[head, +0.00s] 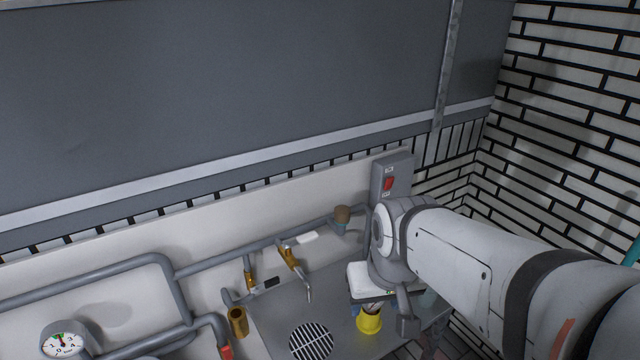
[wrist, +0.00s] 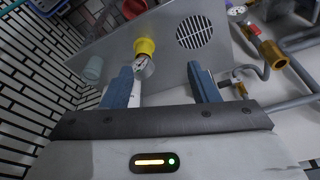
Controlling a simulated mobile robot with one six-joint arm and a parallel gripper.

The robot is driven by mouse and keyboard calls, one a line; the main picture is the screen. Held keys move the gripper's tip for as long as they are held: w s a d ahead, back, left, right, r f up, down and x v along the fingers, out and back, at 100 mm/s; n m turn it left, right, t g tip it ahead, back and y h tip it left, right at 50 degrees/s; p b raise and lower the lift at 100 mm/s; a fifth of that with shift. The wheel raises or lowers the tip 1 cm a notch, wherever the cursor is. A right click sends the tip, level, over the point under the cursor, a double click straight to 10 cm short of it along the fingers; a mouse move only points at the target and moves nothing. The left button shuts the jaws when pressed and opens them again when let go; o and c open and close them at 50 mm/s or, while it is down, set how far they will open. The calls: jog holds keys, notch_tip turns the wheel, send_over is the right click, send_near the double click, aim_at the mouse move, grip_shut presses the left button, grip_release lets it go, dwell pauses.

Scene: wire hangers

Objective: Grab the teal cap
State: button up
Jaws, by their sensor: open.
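A pale teal, cup-like piece (wrist: 92,68), which looks like the teal cap, is near the edge of the grey metal counter (wrist: 112,48) in the wrist view, left of my gripper. In the head view a bit of it (head: 429,298) shows beside my gripper, partly hidden. My gripper (wrist: 157,74) is open over the counter, its two blue fingers apart. Nothing is held between the fingers.
A round drain grate (head: 311,341) is set in the counter. Grey pipes (head: 250,256) with brass valves (head: 289,256) run along the back wall, with a brown-topped piece (head: 342,214) by them. A gauge (head: 64,340) is at left.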

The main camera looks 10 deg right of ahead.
jog(key=shift+o, duration=0.3)
jog(key=w+r+p, duration=0.4)
jog(key=w+r, duration=0.1)
jog(key=w, duration=0.7)
jog(key=shift+a+r+t+p, duration=0.15)
jog(key=shift+t+p, duration=0.2)
jog(key=shift+t, duration=0.05)
jog(key=p, duration=0.4)
send_near(343, 208)
notch_tip(343, 208, down, 2)
jog(key=shift+n+t, duration=0.4)
jog(key=shift+t, duration=0.1)
jog(key=p+x, duration=0.2)
jog(key=x, duration=0.6)
jog(key=shift+f, duration=0.2)
jog(key=c, duration=1)
